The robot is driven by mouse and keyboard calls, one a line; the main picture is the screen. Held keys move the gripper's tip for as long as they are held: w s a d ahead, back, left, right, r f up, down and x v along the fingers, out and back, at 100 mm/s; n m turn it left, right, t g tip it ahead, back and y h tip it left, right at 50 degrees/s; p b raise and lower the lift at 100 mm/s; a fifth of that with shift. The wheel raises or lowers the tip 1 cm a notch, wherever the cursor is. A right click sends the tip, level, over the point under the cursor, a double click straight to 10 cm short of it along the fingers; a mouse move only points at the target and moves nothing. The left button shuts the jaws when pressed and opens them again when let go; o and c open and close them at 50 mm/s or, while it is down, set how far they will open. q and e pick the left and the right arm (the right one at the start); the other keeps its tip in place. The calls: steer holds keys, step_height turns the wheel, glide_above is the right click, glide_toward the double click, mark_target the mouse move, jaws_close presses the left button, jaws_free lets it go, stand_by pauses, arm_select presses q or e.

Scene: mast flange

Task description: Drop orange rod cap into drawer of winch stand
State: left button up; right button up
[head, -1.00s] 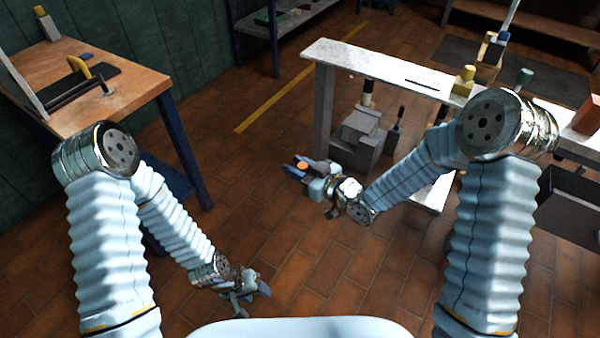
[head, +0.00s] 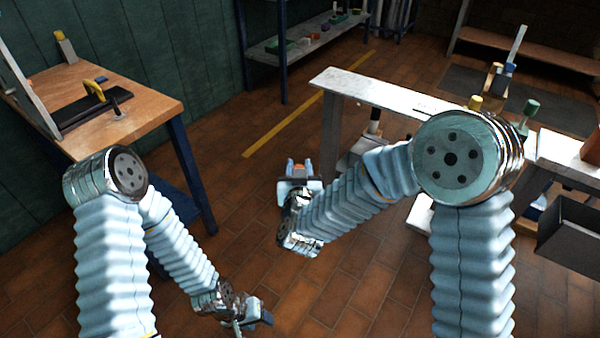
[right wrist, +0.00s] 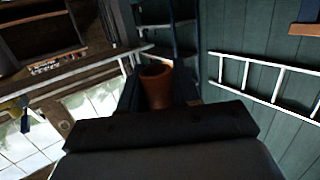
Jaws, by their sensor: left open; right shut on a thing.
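The orange rod cap (head: 300,170) is a small orange piece between the fingers of my right gripper (head: 299,164), which is shut on it over open floor, left of the pale bench. In the right wrist view the cap (right wrist: 157,88) shows as a tapered orange cylinder between dark fingers. A dark grey drawer (head: 578,236) juts out open at the right edge, below the bench top, far right of the cap. I cannot tell for sure which part is the winch stand. My left gripper (head: 250,321) is open and empty, low over the floor.
The pale bench (head: 375,90) carries yellow and green-topped pieces. My right arm hides part of it. A wooden workbench (head: 150,100) with a yellow-handled tool stands at left. A shelf rack (head: 300,38) is at the back. Floor between the benches is clear.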

steer(key=s+d+f+n+g+y, duration=0.1)
steer(key=d+f+n+g+y, duration=0.1)
steer(key=f+n+g+y, duration=0.3)
steer(key=s+d+f+n+g+y, duration=0.2)
steer(key=f+n+g+y, duration=0.3)
steer(key=n+g+y, duration=0.5)
steer(key=shift+d+n+y, duration=0.25)
steer(key=shift+n+y, duration=0.25)
steer(key=shift+n, duration=0.5)
